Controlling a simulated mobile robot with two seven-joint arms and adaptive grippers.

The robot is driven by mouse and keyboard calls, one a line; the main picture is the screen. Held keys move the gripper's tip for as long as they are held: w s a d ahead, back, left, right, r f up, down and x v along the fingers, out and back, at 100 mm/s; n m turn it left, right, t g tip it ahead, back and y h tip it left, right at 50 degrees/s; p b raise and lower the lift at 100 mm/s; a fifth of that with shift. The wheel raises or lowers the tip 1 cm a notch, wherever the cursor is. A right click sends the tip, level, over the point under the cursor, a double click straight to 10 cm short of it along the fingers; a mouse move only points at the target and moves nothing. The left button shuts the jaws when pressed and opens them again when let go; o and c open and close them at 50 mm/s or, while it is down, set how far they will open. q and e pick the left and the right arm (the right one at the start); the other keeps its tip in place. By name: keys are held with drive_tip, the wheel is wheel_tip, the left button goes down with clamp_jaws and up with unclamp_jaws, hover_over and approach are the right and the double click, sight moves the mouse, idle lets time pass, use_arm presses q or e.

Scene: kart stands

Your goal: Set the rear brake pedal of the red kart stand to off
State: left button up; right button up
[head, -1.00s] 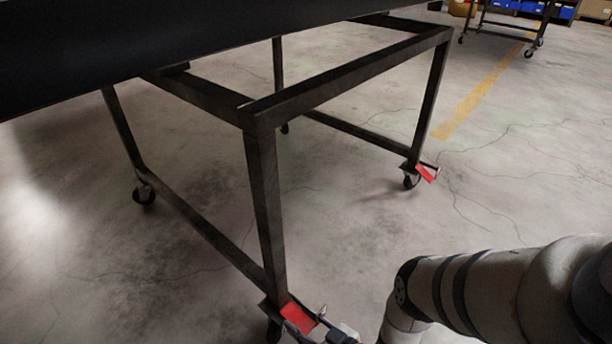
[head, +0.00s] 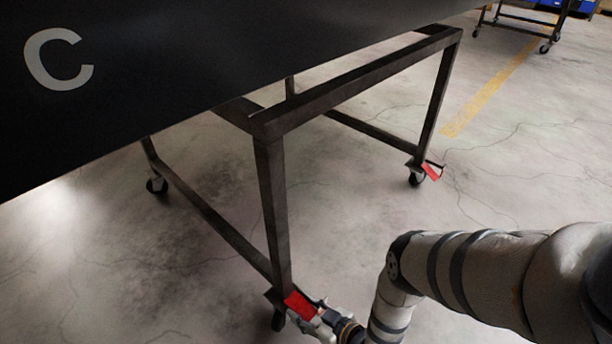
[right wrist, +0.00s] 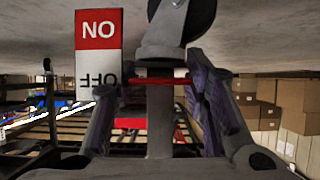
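A dark steel kart stand (head: 272,190) has red brake pedals at two caster corners, one near (head: 300,304) and one far right (head: 430,172). I cannot tell from labels which is the rear one. My right gripper (head: 326,316) is at the near pedal, low by the floor. In the right wrist view, upside down, a red and white ON/OFF plate (right wrist: 98,48) is beside a caster wheel (right wrist: 180,18). The right gripper (right wrist: 155,78) has its fingers apart, with a thin red bar (right wrist: 160,80) showing between them. Contact is unclear. My left gripper is out of view.
A black panel with a letter C (head: 130,80) overhangs the stand at upper left. Another wheeled stand (head: 520,22) is at the far upper right. Cardboard boxes (right wrist: 290,98) show in the wrist view. The concrete floor right of the stand is open.

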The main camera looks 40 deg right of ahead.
drive_tip(key=shift+o, duration=0.6)
drive_tip(key=v, duration=1.2)
